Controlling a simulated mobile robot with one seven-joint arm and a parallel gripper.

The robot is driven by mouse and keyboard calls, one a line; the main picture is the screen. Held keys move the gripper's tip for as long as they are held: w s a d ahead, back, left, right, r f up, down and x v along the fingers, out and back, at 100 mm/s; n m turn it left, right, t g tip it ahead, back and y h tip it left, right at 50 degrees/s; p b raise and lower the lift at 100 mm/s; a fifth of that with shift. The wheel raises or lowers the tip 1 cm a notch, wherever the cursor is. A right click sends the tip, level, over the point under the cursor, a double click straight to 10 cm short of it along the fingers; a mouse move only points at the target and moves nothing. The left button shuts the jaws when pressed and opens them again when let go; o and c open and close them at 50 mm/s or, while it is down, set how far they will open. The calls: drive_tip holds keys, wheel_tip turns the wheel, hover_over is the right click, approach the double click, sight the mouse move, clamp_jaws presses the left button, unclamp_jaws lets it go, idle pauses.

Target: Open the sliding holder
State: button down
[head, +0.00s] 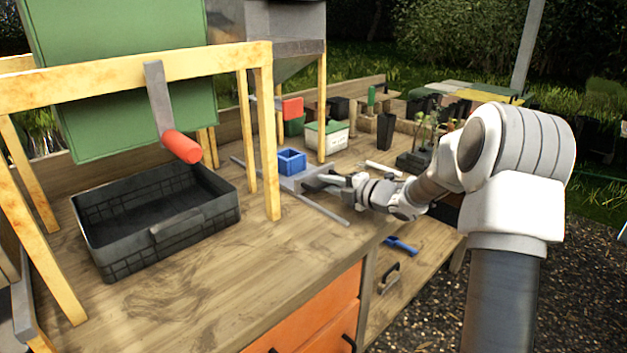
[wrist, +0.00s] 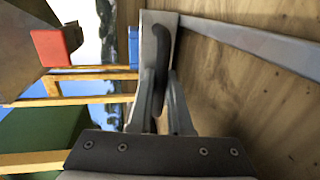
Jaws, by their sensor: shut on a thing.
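The sliding holder (head: 284,183) is a grey metal piece on the wooden bench, below the hopper, with a long grey rail (head: 325,211) along its front. A blue open box (head: 291,161) sits on it. My gripper (head: 318,182) reaches in from the right, low over the bench at the holder's right side. In the wrist view, its fingers (wrist: 164,85) are shut on a dark curved handle (wrist: 163,50). A grey rail (wrist: 250,42) runs across the wood beside it. My gripper hides part of the handle in the head view.
A grey hopper (head: 285,60) with a red lever end (head: 292,109) stands above. A black crate (head: 105,263) lies under a yellow wooden frame (head: 268,150) at left. A white-green box (head: 326,139) and dark pots (head: 385,132) stand behind. The front bench surface is clear.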

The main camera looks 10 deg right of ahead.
sight(373, 220)
drive_tip(key=f+v, duration=0.1)
drive_tip(key=v, duration=0.3)
drive_tip(key=f+v, duration=0.1)
drive_tip(key=v, duration=0.9)
drive_tip(key=shift+s+d+f+b, duration=0.1)
drive_tip(key=shift+s+f+b, duration=0.15)
drive_tip(key=shift+f+b, duration=0.1)
drive_tip(key=c, duration=1.1)
unclamp_jaws()
drive_tip(key=p+v, duration=0.3)
drive_tip(key=v, duration=1.4)
drive_tip(key=shift+s+d+r, duration=0.1)
drive_tip(key=shift+s, duration=0.05)
